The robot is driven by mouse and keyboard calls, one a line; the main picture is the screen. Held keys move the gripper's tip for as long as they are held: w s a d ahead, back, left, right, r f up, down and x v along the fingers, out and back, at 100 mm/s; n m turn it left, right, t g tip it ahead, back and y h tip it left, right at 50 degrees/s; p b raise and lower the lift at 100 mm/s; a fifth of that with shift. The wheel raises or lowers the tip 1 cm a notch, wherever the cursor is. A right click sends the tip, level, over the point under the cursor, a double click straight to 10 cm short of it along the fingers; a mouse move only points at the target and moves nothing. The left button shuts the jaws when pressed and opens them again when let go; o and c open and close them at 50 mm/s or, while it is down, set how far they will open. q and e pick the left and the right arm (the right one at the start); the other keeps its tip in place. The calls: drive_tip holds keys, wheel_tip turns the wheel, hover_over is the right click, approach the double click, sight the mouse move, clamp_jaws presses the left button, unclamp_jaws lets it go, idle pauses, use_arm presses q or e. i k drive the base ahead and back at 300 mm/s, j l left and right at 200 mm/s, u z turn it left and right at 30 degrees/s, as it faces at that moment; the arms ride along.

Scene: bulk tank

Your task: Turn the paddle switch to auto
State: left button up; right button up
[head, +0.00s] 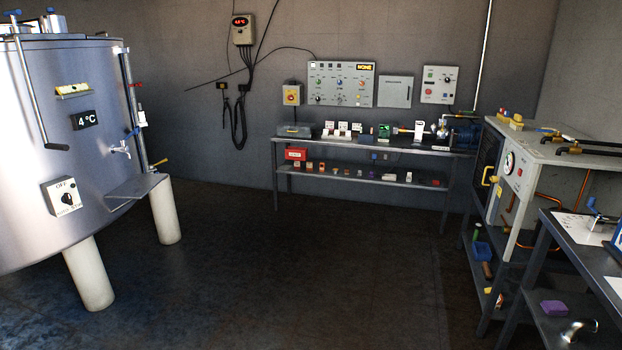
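The paddle switch (66,197) is a small white box on the front of the big steel tank (30,130), at the left in the head view. It has a dark rotary knob at its lower middle and the word OFF above the knob. Other small marks on its face are too small to read, and the knob's exact pointing direction is hard to tell. The switch is unobstructed. Neither of my grippers is in view.
A 4°C display (84,119) and a tap (120,149) are on the tank. A steel shelf (137,187) juts out beside white legs (165,212). A workbench (375,146) stands at the back wall, and a machine (545,165) at the right. The dark floor (300,270) between is clear.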

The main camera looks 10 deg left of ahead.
sight(67, 198)
drive_tip(key=i+j+u, duration=0.1)
drive_tip(key=i+u, duration=0.2)
drive_tip(key=i, duration=0.3)
drive_tip(key=i+u, duration=0.25)
drive_tip(key=i, duration=0.4)
drive_tip(key=i+l+u, duration=0.3)
drive_tip(key=i, duration=0.3)
drive_tip(key=j, duration=0.1)
